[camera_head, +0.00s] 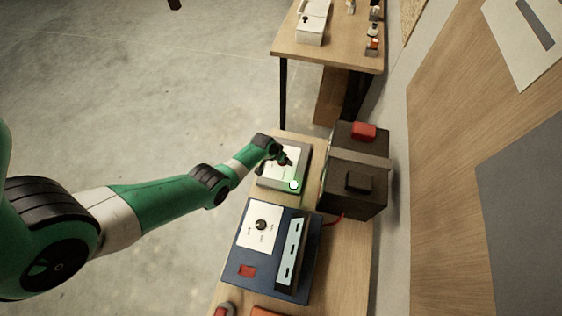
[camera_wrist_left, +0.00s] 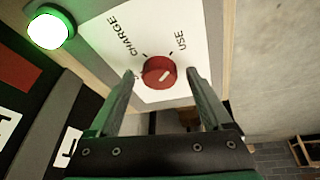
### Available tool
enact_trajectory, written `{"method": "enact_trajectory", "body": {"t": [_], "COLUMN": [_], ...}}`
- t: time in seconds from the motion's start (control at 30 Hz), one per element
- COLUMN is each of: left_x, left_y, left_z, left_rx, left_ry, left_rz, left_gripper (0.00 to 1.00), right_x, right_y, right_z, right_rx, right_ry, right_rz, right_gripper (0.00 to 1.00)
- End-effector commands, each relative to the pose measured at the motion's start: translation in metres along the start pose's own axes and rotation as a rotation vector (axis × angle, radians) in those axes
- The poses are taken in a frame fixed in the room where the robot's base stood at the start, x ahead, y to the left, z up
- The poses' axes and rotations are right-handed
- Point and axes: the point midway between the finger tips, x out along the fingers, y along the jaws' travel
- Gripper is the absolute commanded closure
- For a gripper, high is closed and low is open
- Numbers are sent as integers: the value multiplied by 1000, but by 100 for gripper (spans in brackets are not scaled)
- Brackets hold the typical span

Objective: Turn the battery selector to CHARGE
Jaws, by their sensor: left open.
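The battery selector is a red round knob (camera_wrist_left: 159,72) on a white plate (camera_wrist_left: 205,15) printed CHARGE and USE. A short white line marks the knob's face, slanting between lower left and upper right; I cannot tell which end is the pointer. A further label is partly hidden behind a finger. My left gripper (camera_wrist_left: 161,72) is open, one finger on each side of the knob; I cannot tell whether they touch it. In the head view, my left gripper (camera_head: 287,160) is over the selector's box (camera_head: 268,186) and hides the knob.
A lit green lamp (camera_head: 294,184) sits at the box's corner. Nearer is a blue unit (camera_head: 270,277) with a black dial (camera_head: 261,225). A second table (camera_head: 345,48) is farther back. Floor at left is clear.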

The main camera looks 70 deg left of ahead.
Motion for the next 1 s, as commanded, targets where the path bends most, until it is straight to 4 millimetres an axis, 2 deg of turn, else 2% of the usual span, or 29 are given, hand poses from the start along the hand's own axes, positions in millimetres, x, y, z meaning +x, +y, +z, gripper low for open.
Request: {"method": "enact_trajectory", "body": {"t": [0.17, 0.6, 1.0], "left_x": [-1, -1, 0], "left_y": [0, 0, 1], "left_z": [0, 0, 0], "left_rx": [0, 0, -51], "left_ry": [0, 0, 2], "left_rz": [0, 0, -21], "left_gripper": [19, 98, 100], "right_x": [1, 1, 0], "right_y": [0, 0, 0], "right_z": [-1, -1, 0], "right_rx": [0, 0, 0], "right_ry": [0, 0, 0], "right_rz": [0, 0, 0], "right_gripper": [50, 50, 50]}}
